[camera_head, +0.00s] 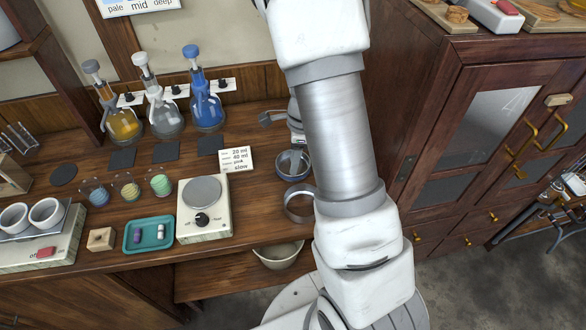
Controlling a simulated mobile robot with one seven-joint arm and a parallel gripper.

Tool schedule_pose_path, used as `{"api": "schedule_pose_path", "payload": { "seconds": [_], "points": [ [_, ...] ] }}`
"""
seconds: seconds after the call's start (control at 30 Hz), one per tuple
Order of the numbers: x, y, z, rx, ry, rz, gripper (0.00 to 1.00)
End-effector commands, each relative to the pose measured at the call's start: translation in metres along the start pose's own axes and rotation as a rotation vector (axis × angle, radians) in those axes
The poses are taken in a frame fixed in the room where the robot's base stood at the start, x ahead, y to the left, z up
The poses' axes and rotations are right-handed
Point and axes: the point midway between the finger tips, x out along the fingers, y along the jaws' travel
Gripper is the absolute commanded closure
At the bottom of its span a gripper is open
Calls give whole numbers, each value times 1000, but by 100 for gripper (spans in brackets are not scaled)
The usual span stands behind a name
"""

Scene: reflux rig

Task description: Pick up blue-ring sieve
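The blue-ring sieve (293,166) is a small round bowl shape with a blue rim and a grey inside. It sits on the wooden bench just left of my arm's metal link. A white and grey end part of my arm, seemingly my gripper (297,138), shows partly behind that link, just above and behind the sieve in the picture. Its fingers are too hidden and small to tell whether they are open or shut, or whether they touch the sieve.
A grey ring (298,206) is in front of the sieve, beside my arm. Flasks (207,112) line the back. A bowl (278,256) sits on a lower shelf. A cabinet (470,130) stands right.

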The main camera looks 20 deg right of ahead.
Motion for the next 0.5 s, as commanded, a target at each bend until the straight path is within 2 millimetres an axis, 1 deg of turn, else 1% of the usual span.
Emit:
{"api": "schedule_pose_path", "payload": {
  "seconds": [0.17, 0.33, 0.4, 0.5],
  "points": [
    [12, 0, -2, 3, 1, 0, 61],
    [38, 0, -8, 3, 1, 3, 61],
    [48, -1, -7, 2, 0, 2, 61],
    [55, -1, -7, 1, 0, -1, 61]
  ]
}}
